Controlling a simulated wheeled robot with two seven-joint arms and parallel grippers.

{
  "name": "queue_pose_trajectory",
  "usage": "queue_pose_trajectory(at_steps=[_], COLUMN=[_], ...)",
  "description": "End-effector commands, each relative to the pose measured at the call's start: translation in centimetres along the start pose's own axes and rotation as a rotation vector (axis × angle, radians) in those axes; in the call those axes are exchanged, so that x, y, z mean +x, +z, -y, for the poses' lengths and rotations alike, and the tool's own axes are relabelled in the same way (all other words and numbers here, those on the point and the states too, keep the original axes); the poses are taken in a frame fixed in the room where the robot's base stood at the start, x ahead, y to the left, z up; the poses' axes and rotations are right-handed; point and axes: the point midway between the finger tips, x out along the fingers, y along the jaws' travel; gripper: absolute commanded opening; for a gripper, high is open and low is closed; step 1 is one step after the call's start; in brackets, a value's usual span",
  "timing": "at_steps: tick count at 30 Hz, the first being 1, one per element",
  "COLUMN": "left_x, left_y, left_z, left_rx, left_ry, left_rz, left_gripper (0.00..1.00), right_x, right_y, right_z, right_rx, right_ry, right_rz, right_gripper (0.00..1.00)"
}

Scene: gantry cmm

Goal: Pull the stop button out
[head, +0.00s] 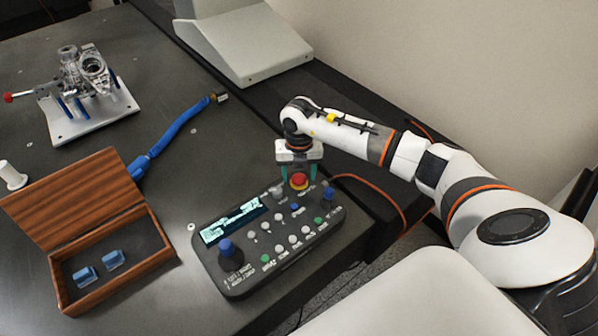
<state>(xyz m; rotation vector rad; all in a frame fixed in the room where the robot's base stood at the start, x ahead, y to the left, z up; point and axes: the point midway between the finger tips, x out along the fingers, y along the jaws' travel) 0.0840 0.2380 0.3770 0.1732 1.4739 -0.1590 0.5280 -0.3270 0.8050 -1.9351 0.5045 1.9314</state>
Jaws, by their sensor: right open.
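The red stop button (299,180) sits on a yellow base at the far edge of the dark control panel (240,279). My right gripper (299,172) points down over the button, with its green fingers apart, one on each side of it. Whether the fingers touch the button cannot be told. The gripper body is just above and behind the button. My left gripper is not in view.
The panel carries a lit screen (231,221), a blue-topped joystick (226,248) and several small buttons. An open wooden box (60,284) with blue blocks lies left.

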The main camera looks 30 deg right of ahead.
Motion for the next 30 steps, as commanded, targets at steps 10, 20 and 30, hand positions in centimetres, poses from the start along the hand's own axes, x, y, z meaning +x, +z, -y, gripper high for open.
queue_pose_trajectory(at_steps=[10,20,30], left_x=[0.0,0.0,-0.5], left_y=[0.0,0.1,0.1], left_z=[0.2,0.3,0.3], left_rx=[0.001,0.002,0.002], left_ry=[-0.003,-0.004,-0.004], left_rz=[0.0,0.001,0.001], left_gripper=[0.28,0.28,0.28], right_x=[0.2,0.2,-0.9], right_y=[0.0,0.0,-0.1], right_z=[0.0,0.0,0.0], right_rx=[-0.001,-0.001,-0.001], right_ry=[0.0,0.0,0.001], right_rz=[0.0,0.0,0.0], right_gripper=[0.53,0.0,0.0])
